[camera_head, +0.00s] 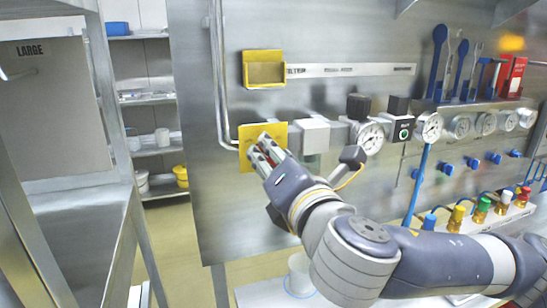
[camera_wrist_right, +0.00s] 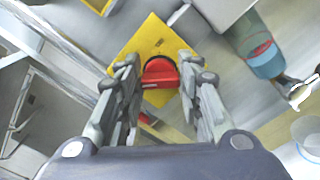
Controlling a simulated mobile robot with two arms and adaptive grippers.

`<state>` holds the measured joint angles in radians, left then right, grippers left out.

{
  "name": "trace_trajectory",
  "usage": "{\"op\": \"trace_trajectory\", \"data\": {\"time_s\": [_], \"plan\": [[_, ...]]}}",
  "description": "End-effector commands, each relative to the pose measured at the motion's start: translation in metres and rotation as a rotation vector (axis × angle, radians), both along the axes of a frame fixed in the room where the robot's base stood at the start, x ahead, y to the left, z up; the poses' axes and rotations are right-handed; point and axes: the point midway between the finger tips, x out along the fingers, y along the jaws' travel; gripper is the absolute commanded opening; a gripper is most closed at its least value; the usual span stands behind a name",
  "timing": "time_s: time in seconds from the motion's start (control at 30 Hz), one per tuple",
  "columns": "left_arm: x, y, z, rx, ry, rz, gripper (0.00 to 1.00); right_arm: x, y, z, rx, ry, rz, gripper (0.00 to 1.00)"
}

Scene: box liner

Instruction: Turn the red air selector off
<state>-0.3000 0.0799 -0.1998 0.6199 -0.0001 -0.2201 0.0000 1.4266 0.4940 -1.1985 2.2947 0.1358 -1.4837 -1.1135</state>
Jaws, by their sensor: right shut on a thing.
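The red air selector (camera_wrist_right: 160,74) is a round red knob on a square yellow plate. The yellow plate (camera_head: 245,158) is fixed to the left part of the steel panel; it also shows in the wrist view (camera_wrist_right: 153,35). My right gripper (camera_head: 264,147) reaches it from the lower right. In the wrist view my right gripper (camera_wrist_right: 160,75) has its fingers on both sides of the knob, shut on it. In the head view the fingers hide most of the knob. The knob's marking cannot be read. My left gripper is not in view.
A grey box (camera_head: 313,135) and pressure gauges (camera_head: 369,137) sit right of the plate. An empty yellow holder (camera_head: 264,70) is above it. A vertical pipe (camera_head: 216,75) runs close on the left. Colored valves (camera_head: 457,214) stand at lower right.

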Motion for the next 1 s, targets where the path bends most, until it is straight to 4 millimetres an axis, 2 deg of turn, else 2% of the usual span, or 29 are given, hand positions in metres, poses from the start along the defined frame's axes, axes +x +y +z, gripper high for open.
{"op": "trace_trajectory", "data": {"time_s": [0.13,0.17,0.2,0.23,0.53,0.67,1.0], "plan": [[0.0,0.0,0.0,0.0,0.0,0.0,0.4,0.001,-0.001,0.002,0.001,-0.006,-0.004,0.09],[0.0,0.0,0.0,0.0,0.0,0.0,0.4,0.001,-0.001,0.002,0.002,-0.005,-0.004,0.4],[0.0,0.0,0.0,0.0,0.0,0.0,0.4,0.001,-0.001,0.002,0.002,-0.005,-0.004,0.49],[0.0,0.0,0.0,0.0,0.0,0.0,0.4,0.001,-0.001,0.002,0.002,-0.005,-0.003,0.54],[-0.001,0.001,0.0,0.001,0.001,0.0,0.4,0.0,0.0,0.001,0.002,-0.002,-0.001,0.54],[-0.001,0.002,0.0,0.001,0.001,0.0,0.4,0.0,0.0,0.009,0.002,-0.004,-0.001,0.54],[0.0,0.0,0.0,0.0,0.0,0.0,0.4,0.0,0.0,0.074,0.006,-0.012,-0.001,0.54]]}}
